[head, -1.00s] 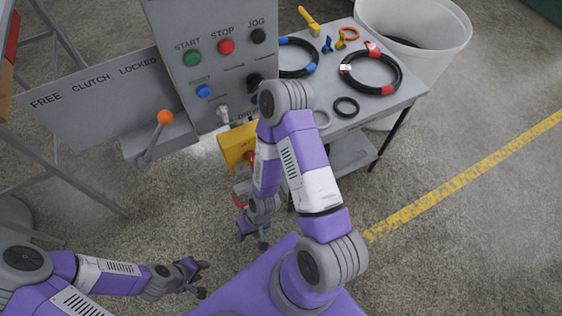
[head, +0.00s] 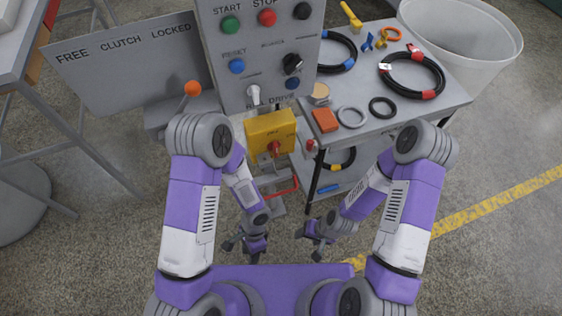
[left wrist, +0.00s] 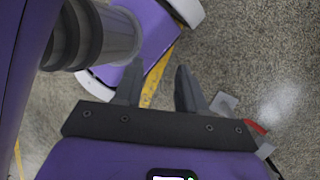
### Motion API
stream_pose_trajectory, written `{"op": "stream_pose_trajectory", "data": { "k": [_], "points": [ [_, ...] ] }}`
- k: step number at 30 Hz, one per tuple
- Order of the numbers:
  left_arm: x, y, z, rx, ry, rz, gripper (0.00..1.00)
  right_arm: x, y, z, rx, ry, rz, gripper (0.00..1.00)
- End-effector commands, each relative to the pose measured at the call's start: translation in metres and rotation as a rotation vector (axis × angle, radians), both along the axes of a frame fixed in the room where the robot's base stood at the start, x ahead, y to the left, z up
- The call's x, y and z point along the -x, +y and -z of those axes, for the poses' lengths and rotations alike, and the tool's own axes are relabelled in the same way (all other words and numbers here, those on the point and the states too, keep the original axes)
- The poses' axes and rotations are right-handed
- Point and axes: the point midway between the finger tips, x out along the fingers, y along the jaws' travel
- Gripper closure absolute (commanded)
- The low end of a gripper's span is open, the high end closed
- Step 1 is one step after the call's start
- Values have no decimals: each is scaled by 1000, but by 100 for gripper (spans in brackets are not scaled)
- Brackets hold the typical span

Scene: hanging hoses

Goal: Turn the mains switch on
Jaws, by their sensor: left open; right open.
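The yellow switch box (head: 262,125) hangs below the grey control panel, with a red knob (head: 275,148) on its front. Its lettering is too small to read clearly, and I cannot tell the knob's position. My left gripper (head: 243,250) is low in front of the box, nearer to me and apart from it. In the left wrist view my left gripper (left wrist: 157,90) is open and empty over the floor. My right gripper (head: 313,240) is low, right of the left one, open and apart from the box.
The control panel (head: 268,60) carries several buttons. An orange-knobbed lever (head: 192,88) stands at its left. A grey table (head: 455,98) on the right bears coiled hoses (head: 412,75) and small parts. A red bar (head: 283,192) is low under the box.

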Motion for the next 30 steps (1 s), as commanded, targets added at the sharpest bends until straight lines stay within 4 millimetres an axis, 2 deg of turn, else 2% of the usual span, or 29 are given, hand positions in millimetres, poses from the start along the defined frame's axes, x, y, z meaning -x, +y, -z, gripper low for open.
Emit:
{"op": "stream_pose_trajectory", "data": {
  "k": [1,2,4,6,8,9,11,12,15,19,23,30],
  "points": [
    [-11,12,10,-89,-17,222,60,0,0,15,0,-1,0,38],
    [-21,21,10,-150,-31,345,60,0,0,20,0,-1,0,38],
    [-52,34,5,-302,-78,625,60,0,0,31,0,-1,0,38],
    [-92,34,-7,-471,-151,885,60,0,0,43,0,-1,0,38],
    [-127,22,-23,-619,-233,1084,60,0,0,51,0,-1,0,38],
    [-148,9,-36,-715,-295,1200,60,0,0,57,0,-1,0,38],
    [-173,-15,-57,-852,-390,1348,60,0,0,64,0,-1,0,38],
    [-185,-33,-71,-933,-454,1429,60,0,0,67,0,-1,0,38],
    [-203,-75,-101,-1097,-598,1573,60,0,0,75,0,-1,0,38],
    [-209,-109,-124,-1216,-715,1662,60,0,0,79,0,-1,0,38],
    [-216,-116,-131,-1252,-752,1681,60,0,0,81,0,-1,0,38],
    [-252,-104,-130,-1249,-749,1678,60,0,0,90,0,-1,0,38]
  ]
}}
